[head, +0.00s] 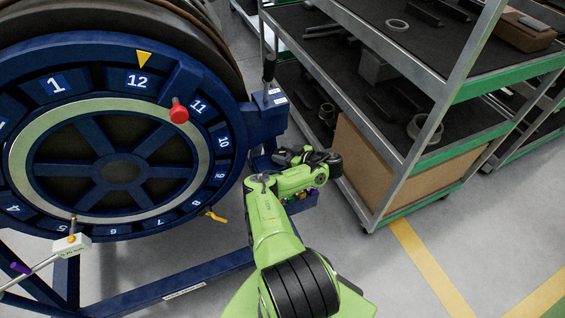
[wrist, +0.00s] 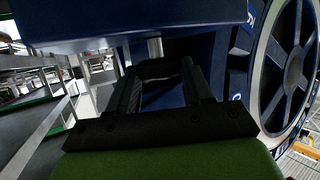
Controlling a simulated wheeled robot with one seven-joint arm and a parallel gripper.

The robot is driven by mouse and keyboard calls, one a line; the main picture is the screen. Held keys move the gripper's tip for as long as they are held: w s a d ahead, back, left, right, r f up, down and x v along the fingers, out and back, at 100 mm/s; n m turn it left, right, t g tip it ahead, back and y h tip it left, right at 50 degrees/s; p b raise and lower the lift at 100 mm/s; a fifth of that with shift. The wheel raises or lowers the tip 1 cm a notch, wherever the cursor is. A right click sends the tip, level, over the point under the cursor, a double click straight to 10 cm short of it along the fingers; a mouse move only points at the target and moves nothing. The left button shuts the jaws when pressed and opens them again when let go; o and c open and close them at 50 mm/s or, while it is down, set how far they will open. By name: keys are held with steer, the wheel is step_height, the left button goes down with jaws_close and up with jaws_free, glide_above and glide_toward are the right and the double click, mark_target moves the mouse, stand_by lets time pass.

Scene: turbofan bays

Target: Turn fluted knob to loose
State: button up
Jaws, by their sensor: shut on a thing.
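My gripper (head: 287,156) is beside the blue bracket box (head: 269,112) at the right of the big wheel, below the box's label. In the wrist view my gripper (wrist: 161,74) is shut on a dark part under the blue box (wrist: 150,30). A short pale metal shaft (wrist: 155,48) runs between that part and the box's underside. I take the dark part to be the fluted knob; its flutes and turn position cannot be made out. In the head view my gripper and wrist hide it.
The blue numbered wheel (head: 108,105) with a red knob (head: 179,112) and yellow pointer (head: 143,58) fills the left. A shelf rack (head: 398,165) with parts stands close on the right. A small yellow lever (head: 215,216) sticks out at the wheel's lower right. Floor is clear lower right.

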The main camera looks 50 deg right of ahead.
steer(key=n+y, duration=0.1)
steer(key=y, duration=0.1)
steer(key=n+y, duration=0.1)
steer(key=shift+s+d+f+n, duration=0.15)
steer(key=shift+d+f+n, duration=0.05)
steer(key=shift+d+n, duration=0.1)
steer(key=shift+d+n+g+y, duration=0.15)
steer(key=shift+n+g+y, duration=0.35)
steer(key=shift+n+y, duration=0.4)
steer(key=y+b, duration=0.1)
steer(key=b, duration=0.1)
steer(key=n+y+b, duration=0.1)
steer(key=shift+w+d+n+g+b, duration=0.15)
steer(key=shift+w+n+g+b, duration=0.15)
steer(key=shift+g+b, duration=0.1)
steer(key=shift+r+n+g+y+b, duration=0.1)
steer(key=shift+n+g+y+b, duration=0.3)
steer(key=shift+b, duration=0.65)
steer(key=shift+r, duration=0.1)
steer(key=o, duration=1)
